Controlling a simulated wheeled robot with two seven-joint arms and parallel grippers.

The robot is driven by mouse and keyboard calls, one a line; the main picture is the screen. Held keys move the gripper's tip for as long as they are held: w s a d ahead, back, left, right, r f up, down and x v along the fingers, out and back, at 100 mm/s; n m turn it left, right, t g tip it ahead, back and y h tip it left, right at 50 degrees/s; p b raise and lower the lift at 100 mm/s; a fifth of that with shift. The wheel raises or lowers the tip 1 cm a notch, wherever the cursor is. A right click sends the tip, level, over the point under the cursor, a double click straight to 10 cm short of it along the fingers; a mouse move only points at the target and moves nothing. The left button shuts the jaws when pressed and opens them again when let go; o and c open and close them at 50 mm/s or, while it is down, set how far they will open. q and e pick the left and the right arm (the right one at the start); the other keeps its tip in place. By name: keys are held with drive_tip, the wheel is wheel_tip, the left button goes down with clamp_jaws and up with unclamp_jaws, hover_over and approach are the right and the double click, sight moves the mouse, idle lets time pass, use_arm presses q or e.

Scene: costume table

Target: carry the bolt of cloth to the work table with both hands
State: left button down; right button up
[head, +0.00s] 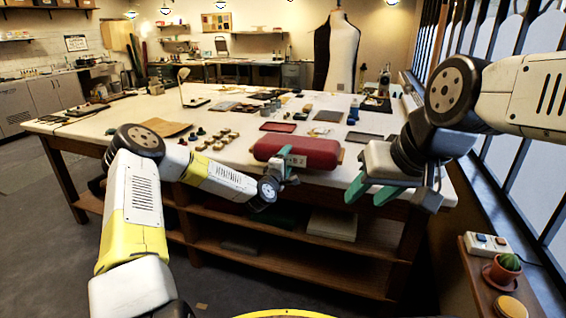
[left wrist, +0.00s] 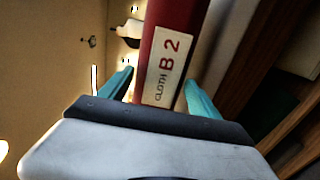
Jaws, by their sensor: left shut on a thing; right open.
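The bolt of cloth (head: 322,152) is a dark red roll at the front edge of the long work table (head: 240,152). I cannot tell whether it rests on the top or hangs just above it. My left gripper (head: 284,172) is shut on its left part. My right gripper (head: 369,190) is open and empty, with green fingers, just right of and below the bolt's right end.
Several small items, a red tray (head: 278,127) and a dark tray (head: 364,137) lie behind the bolt. A dress form (head: 338,55) stands beyond the table. A side shelf with a potted cactus (head: 505,268) is at the lower right. Windows line the right.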

sight(288, 166)
use_arm(q)
drive_tip(key=shift+w+d+r, duration=0.2)
drive_tip(key=shift+w+r, duration=0.05)
drive_tip(key=shift+w, duration=0.05)
drive_tip(key=shift+f, duration=1.75)
drive_tip(key=c, duration=0.5)
unclamp_jaws()
drive_tip(key=shift+f, duration=0.35)
drive_tip(key=o, duration=0.4)
drive_tip(key=shift+c, duration=0.2)
